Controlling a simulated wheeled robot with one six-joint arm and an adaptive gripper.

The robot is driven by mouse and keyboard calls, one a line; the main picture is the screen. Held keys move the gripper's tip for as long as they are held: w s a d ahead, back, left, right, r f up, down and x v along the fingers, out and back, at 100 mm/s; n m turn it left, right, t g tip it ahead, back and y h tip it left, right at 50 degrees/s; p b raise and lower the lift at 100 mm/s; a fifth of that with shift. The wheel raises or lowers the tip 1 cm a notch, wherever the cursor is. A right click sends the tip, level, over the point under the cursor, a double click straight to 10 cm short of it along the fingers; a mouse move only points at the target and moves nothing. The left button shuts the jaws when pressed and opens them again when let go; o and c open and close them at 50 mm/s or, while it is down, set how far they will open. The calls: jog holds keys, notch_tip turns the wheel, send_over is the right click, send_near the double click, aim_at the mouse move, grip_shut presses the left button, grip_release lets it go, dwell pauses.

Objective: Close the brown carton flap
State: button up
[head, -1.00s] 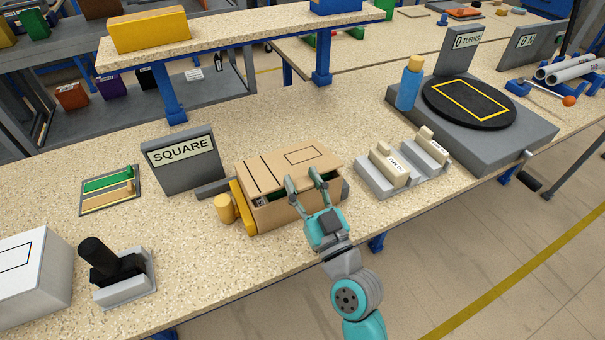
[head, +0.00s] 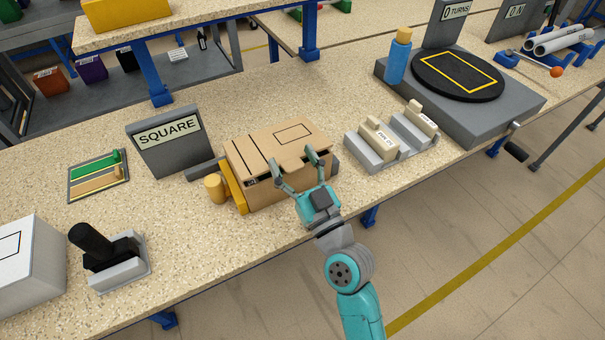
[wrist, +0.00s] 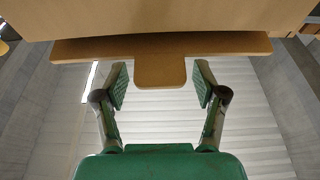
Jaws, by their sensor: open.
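The brown carton (head: 268,146) sits on the speckled bench in front of the SQUARE sign. A dark gap shows under its top panel along the near side. In the wrist view a brown flap edge (wrist: 90,48) with a short rounded tab (wrist: 160,70) sticks out toward me below a broad brown panel (wrist: 160,15). My gripper (head: 294,170) is at the near side of the carton, fingers spread and empty. In the wrist view its fingertips (wrist: 162,85) stand on either side of the tab, apart from it. Whether a finger touches the carton is not clear.
A yellow clamp piece (head: 232,187) and knob flank the carton's left end. A grey holder (head: 372,152) with labelled blocks stands to its right, then a black turntable (head: 455,88) with a blue bottle (head: 398,58). A black-handled stamp (head: 95,245) stands at left.

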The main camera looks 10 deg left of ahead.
jog(key=v, duration=1.1)
jog(key=shift+s+d, duration=0.25)
jog(key=shift+s, duration=0.05)
jog(key=shift+f, duration=0.1)
jog(key=shift+c, duration=0.3)
